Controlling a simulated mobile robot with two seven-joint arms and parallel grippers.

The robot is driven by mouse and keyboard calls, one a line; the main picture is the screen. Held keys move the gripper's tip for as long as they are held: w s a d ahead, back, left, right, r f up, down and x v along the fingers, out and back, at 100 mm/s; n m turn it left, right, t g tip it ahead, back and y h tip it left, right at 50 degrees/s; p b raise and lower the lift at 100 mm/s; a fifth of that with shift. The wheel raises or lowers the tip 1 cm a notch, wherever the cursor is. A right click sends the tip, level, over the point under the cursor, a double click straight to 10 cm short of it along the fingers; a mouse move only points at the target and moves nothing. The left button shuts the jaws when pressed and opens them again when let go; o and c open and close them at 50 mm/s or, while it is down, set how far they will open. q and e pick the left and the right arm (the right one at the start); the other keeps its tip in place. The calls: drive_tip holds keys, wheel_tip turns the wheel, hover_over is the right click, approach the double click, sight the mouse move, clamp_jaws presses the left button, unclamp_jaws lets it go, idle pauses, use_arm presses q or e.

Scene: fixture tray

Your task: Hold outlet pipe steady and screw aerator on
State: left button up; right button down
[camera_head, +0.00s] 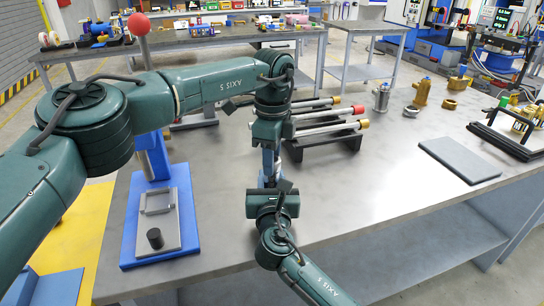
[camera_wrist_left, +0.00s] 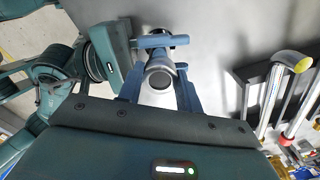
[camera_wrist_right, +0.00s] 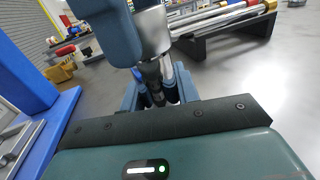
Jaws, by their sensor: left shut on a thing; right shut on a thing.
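My left gripper (camera_head: 268,162) is shut on the silver outlet pipe (camera_wrist_right: 153,30) and holds it above the table, near its front left. In the left wrist view the round end of the pipe (camera_wrist_left: 160,80) shows between the blue fingers. My right gripper (camera_wrist_right: 156,94) is just below it, shut on a small dark piece, apparently the aerator (camera_wrist_right: 152,76). That piece stands under the lower end of the pipe, roughly in line with it. They look close or touching; I cannot tell whether the threads are engaged. In the head view the arms hide most of both parts.
A black rack (camera_head: 324,140) with several capped tubes stands just behind the grippers. A blue fixture (camera_head: 160,225) with a grey plate is at the left. A grey slab (camera_head: 459,160) and brass fittings (camera_head: 422,92) lie to the right.

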use_arm(q)
drive_tip(key=m, duration=0.6)
drive_tip(key=shift+m, duration=0.4)
use_arm(e)
drive_tip(key=shift+f, duration=0.1)
use_arm(q)
drive_tip(key=m, duration=1)
drive_tip(key=shift+f+m, duration=0.1)
drive_tip(key=shift+m, duration=0.3)
drive_tip(key=m, duration=0.8)
drive_tip(key=shift+m, duration=0.4)
drive_tip(key=m, duration=0.6)
drive_tip(key=shift+m, duration=0.3)
drive_tip(key=m, duration=0.6)
drive_tip(key=shift+s+m, duration=0.1)
drive_tip(key=shift+m, duration=0.2)
drive_tip(key=m, duration=0.5)
drive_tip(key=o, duration=1.1)
drive_tip(key=shift+o, duration=0.2)
wheel_tip(320, 180, up, 12)
